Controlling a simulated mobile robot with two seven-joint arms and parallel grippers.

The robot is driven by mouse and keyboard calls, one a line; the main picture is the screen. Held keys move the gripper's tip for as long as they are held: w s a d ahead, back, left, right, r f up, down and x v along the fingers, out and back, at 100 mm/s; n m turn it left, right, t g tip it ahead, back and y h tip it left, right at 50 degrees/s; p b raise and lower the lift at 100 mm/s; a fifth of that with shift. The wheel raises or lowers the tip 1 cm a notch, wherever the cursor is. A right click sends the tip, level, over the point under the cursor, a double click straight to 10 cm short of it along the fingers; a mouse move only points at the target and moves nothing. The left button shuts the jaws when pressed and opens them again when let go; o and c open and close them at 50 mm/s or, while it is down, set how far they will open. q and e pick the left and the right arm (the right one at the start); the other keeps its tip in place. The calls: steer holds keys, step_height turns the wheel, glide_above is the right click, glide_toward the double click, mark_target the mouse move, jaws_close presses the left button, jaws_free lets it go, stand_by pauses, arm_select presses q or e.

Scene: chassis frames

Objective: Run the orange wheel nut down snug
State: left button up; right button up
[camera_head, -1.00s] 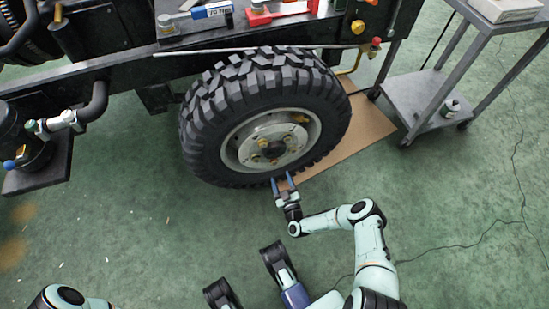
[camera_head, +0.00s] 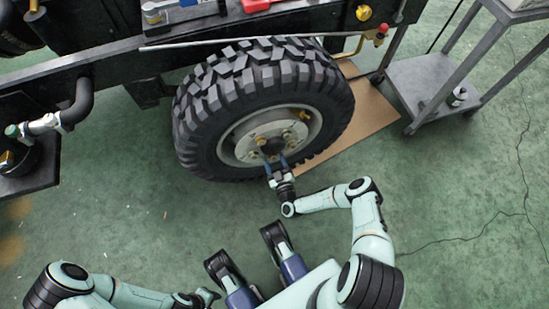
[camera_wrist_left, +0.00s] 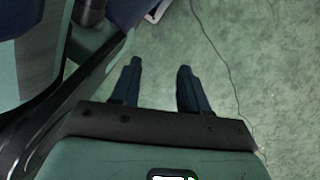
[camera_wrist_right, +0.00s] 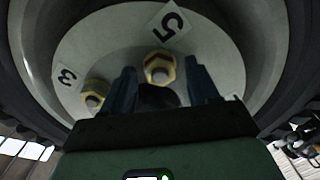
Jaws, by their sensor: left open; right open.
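The wheel hub (camera_head: 268,128) shows several yellow-gold nuts. In the right wrist view, a yellow-gold nut (camera_wrist_right: 159,69) beside the label 5 appears between my right fingers, and another nut (camera_wrist_right: 95,97) sits near the label 3. An orange spot (camera_head: 304,115) shows at the upper right of the rim; I cannot tell whether it is the orange nut. My right gripper (camera_head: 273,157) is open in front of the hub's lower part; contact with a nut is unclear. My left gripper (camera_wrist_left: 160,68) is open and empty over the floor.
The black tire (camera_head: 200,125) surrounds the hub under the dark chassis. A brown board (camera_head: 372,112) lies beneath the wheel. A grey cart (camera_head: 420,82) stands at the right. Green floor is open at left and right.

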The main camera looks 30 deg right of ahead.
steer(key=c, duration=1.1)
steer(key=shift+o, duration=0.3)
steer(key=shift+r+m+p, duration=0.1)
steer(key=shift+m+p, duration=0.7)
steer(key=shift+m, duration=0.2)
arm_select(q)
steer(key=shift+w+d+r+t, duration=0.1)
steer(key=shift+w+r+t, duration=0.15)
steer(key=shift+w, duration=0.35)
steer(key=shift+w+d+r+t, duration=0.15)
steer(key=shift+w+r, duration=0.15)
steer(key=shift+w, duration=0.3)
arm_select(e)
steer(key=m, duration=0.3)
steer(key=shift+m, duration=0.4)
arm_select(q)
steer(key=shift+a, duration=0.1)
arm_select(e)
steer(key=o, duration=1)
arm_select(q)
steer(key=shift+s, duration=0.1)
arm_select(e)
steer(key=shift+o, duration=0.2)
steer(key=shift+s, duration=0.1)
